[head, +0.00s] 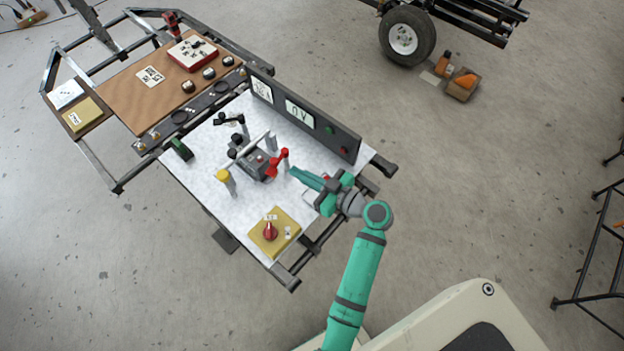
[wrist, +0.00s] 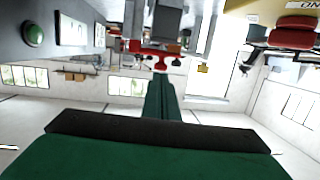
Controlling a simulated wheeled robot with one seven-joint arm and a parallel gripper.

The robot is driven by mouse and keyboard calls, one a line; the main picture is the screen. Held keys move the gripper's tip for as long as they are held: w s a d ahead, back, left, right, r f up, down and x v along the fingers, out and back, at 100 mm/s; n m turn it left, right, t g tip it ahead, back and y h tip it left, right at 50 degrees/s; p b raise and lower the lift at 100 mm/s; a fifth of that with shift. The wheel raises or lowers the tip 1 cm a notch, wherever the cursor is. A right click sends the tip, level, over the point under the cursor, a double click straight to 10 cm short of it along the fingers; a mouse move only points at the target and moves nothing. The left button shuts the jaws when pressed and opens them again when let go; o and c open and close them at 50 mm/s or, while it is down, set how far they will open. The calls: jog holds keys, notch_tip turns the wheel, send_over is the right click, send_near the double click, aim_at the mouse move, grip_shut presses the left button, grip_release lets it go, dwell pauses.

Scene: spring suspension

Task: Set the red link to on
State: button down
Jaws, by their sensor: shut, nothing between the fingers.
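The red link (head: 277,163) stands on the white worktop beside a grey block with a silver bar. It leans, with its upper end toward the right. It also shows in the wrist view (wrist: 150,47), just beyond the fingertips. My teal gripper (head: 293,171) is shut and empty, its tips just right of the red link at about its height. In the wrist view my gripper (wrist: 160,78) points toward the red link; I cannot tell whether they touch. A yellow plate (head: 289,218) with a red knob (head: 270,231) and small labels lies at the worktop's near corner.
A dark panel (head: 315,118) with a 0 V display, green and red buttons stands along the worktop's far right edge. A yellow-topped post (head: 223,176) and black-topped posts stand left of the link. A wooden board (head: 150,85) lies behind. The worktop between link and yellow plate is clear.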

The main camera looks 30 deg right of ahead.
aim_at(278, 163)
jog(key=shift+x, duration=2.45)
